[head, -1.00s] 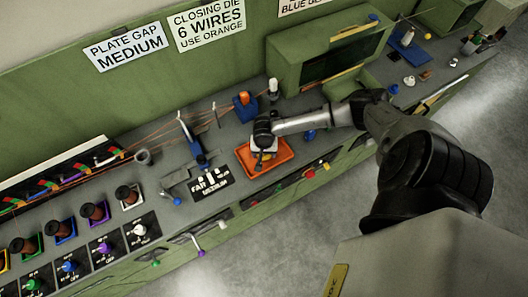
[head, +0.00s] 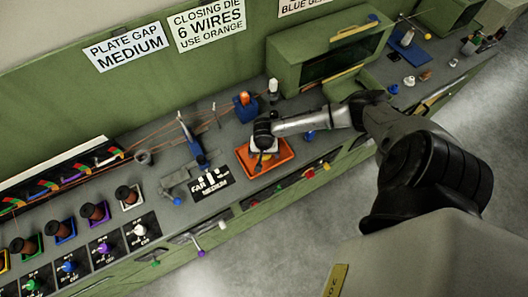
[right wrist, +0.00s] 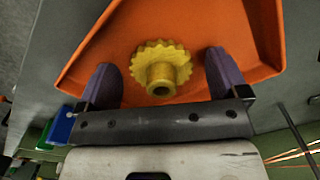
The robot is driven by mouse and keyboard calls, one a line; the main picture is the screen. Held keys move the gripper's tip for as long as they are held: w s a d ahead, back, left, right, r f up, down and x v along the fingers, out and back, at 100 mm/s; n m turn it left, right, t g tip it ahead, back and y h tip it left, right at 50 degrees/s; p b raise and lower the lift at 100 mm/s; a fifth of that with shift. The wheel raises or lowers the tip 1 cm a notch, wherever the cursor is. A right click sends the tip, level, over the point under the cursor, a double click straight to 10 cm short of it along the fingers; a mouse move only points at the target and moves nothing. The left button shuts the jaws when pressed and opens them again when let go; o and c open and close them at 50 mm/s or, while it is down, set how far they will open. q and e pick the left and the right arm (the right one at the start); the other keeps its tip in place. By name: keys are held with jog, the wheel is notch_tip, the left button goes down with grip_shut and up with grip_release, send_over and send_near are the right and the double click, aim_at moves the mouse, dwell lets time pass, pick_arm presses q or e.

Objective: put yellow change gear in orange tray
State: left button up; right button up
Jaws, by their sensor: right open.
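The yellow change gear (right wrist: 161,68) lies in the orange tray (right wrist: 225,22), seen from above in the right wrist view with its hub towards the camera. In the head view the orange tray (head: 284,154) sits on the bench, and a small yellow part of the gear (head: 264,157) shows below my gripper. My right gripper (head: 262,148) is over the tray. In the right wrist view its two purple fingers (right wrist: 163,82) are spread wide, one on each side of the gear, with gaps between. My left gripper is not in view.
Several spools (head: 95,211) line the bench at left. A green cabinet (head: 330,55) stands behind at right.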

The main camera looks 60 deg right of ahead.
notch_tip(320, 180, up, 12)
jog(key=p, duration=0.1)
jog(key=s+a+f+n+t+y, duration=0.1)
jog(key=s+a+n, duration=0.3)
jog(key=a, duration=0.5)
jog(key=s+a+f+n+t+y, duration=0.1)
jog(key=s+a+n, duration=0.2)
jog(key=a+n, duration=0.45)
jog(key=s+a+r+n+t+h, duration=0.1)
jog(key=s+a+r+n, duration=0.2)
jog(key=s+r, duration=0.2)
jog(key=shift+s+t+h, duration=0.3)
jog(key=shift+s+h, duration=0.1)
jog(key=shift+s, duration=0.65)
